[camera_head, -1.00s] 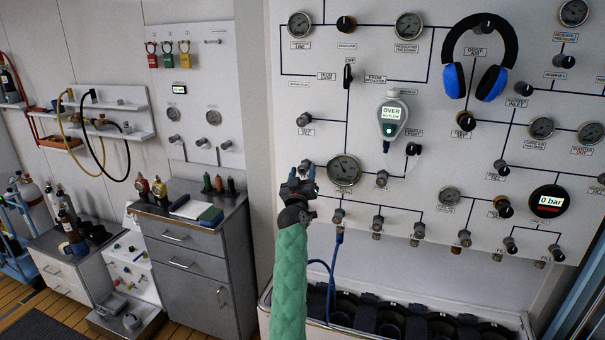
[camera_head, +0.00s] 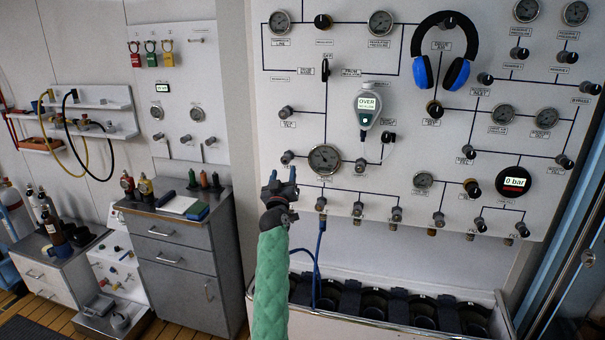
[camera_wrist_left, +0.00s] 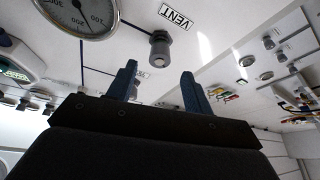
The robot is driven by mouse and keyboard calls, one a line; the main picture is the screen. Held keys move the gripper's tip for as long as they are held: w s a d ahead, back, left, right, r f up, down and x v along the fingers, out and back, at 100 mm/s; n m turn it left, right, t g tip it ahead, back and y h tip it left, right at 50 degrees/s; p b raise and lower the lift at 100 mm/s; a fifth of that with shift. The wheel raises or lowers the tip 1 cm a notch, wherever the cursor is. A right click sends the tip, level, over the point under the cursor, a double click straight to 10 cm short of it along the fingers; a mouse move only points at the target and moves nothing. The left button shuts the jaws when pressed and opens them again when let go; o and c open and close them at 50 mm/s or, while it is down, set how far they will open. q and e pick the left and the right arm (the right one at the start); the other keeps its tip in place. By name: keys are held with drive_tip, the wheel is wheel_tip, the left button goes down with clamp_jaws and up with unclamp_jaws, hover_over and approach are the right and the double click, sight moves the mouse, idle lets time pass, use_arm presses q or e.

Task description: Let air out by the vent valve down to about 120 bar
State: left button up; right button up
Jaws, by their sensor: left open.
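The vent valve is a small grey knob (camera_wrist_left: 160,48) under a VENT label (camera_wrist_left: 176,18) in the left wrist view. In the head view its knob (camera_head: 287,157) is left of a round pressure gauge (camera_head: 325,158). The gauge also shows partly in the left wrist view (camera_wrist_left: 78,12); its exact reading is too small to tell. My left gripper (camera_head: 281,174) is open and empty, just below the knob in the head view. In the left wrist view its fingers (camera_wrist_left: 158,70) point toward the knob, which appears between and beyond the tips, apart from them. My right gripper is out of view.
The panel carries other knobs and gauges, a "0 bar" display (camera_head: 514,182), a handheld "OVER" meter (camera_head: 367,105) and hanging headphones (camera_head: 444,50). A blue hose (camera_head: 319,245) hangs right of my left arm. A grey cabinet (camera_head: 185,260) stands left.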

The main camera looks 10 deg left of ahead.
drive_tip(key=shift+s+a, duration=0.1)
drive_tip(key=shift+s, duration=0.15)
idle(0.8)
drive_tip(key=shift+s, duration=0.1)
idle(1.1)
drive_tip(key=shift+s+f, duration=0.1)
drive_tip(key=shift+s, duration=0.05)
